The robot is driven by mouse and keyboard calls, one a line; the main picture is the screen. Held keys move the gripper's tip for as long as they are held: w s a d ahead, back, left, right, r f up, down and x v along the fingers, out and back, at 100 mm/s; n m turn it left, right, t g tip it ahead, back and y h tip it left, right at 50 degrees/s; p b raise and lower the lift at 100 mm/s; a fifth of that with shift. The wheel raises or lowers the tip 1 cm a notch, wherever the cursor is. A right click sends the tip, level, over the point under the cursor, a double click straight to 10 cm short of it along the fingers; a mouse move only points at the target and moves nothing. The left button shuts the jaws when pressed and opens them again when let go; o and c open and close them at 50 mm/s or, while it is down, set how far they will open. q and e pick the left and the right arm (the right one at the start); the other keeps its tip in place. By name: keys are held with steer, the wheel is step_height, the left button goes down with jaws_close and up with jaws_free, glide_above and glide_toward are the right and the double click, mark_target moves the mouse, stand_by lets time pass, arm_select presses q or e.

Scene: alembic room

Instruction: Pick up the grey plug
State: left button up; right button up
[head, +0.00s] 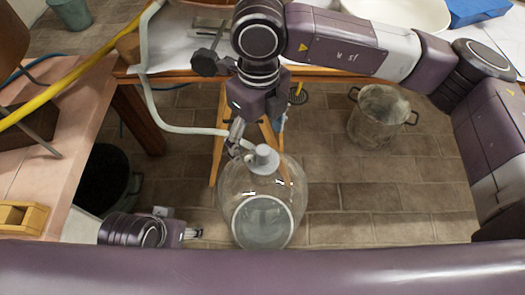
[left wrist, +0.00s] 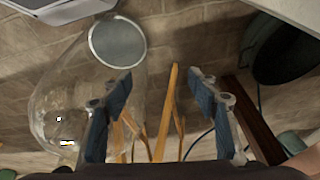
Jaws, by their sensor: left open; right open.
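The grey plug (head: 262,157) sits in the neck of a large clear glass bottle (head: 235,195) in the middle of the head view. My right gripper (head: 241,146) reaches down from above and is open, its fingertips just left of the plug. The head view does not clearly show whether they touch it. My left gripper (head: 198,233) is low, left of the bottle's base. In the left wrist view its two blue-padded fingers (left wrist: 160,88) are spread with nothing between them, beside the bottle (left wrist: 65,95). I cannot make out the plug there.
A clear pot (head: 380,115) stands at the right. A white hose (head: 165,125) hangs from the back table. Floor right of the bottle is free.

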mark_target(262, 148)
steer(key=shift+w+d+f, duration=0.2)
steer(key=shift+d+f, duration=0.05)
steer(key=shift+f, duration=0.15)
step_height(262, 148, down, 2)
steer(key=shift+f, duration=0.2)
step_height(262, 148, down, 4)
steer(key=shift+w+d+r+b, duration=0.1)
steer(key=shift+d+r+b, duration=0.1)
steer(key=shift+b, duration=0.4)
steer(key=shift+f, duration=0.45)
arm_select(q)
steer(key=shift+w+d+f+t, duration=0.1)
steer(key=shift+w+f+t, duration=0.1)
steer(key=shift+w, duration=0.2)
steer(key=shift+w+d+f+t, duration=0.1)
steer(key=shift+w+f+t, duration=0.1)
steer(key=shift+w, duration=0.2)
arm_select(e)
steer(key=shift+a, duration=0.1)
steer(key=c, duration=1.2)
steer(key=shift+r, duration=0.15)
steer(key=shift+c, duration=0.2)
